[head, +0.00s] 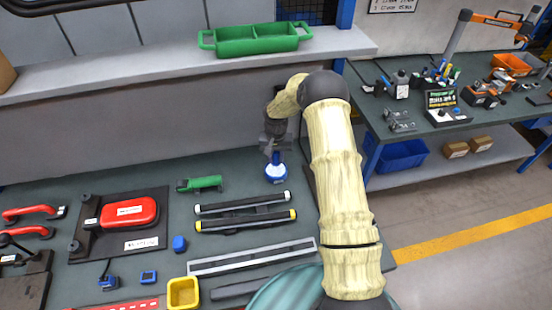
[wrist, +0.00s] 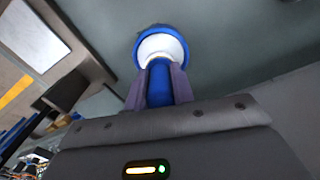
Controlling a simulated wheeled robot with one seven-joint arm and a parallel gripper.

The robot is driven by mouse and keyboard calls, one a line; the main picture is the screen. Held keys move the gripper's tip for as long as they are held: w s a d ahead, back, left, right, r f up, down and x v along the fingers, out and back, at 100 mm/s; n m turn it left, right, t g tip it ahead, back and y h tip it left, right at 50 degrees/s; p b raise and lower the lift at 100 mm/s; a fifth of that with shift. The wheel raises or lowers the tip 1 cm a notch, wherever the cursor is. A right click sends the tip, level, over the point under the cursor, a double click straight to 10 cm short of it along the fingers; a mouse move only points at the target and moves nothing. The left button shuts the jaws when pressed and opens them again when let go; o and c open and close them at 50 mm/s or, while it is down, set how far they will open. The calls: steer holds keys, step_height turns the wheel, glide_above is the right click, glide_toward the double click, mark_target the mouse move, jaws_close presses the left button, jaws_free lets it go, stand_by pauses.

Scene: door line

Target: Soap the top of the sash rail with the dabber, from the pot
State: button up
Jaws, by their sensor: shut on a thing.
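My gripper (head: 272,148) is at the back of the bench, pointing down. It is shut on a blue handle, which I take for the dabber (wrist: 160,88), between its two fingers in the wrist view. Just beyond the fingertips is a round blue-and-white thing (head: 276,172), which also shows in the wrist view (wrist: 160,48). It may be the pot or the dabber's wide end; I cannot tell which. A long pale grey rail (head: 252,257) lies near the front of the bench and may be the sash rail. The dabber's tip is hidden.
Two dark bars (head: 243,202) lie between my gripper and the grey rail. A green tool (head: 200,184), a red case (head: 129,212) and a yellow cup (head: 183,293) are to the left. A ledge with a green tray (head: 256,41) runs behind. My arm hides the bench's right side.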

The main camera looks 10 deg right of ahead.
steer(key=shift+r+p, duration=1)
steer(key=shift+r, duration=1.25)
steer(key=shift+w, duration=0.1)
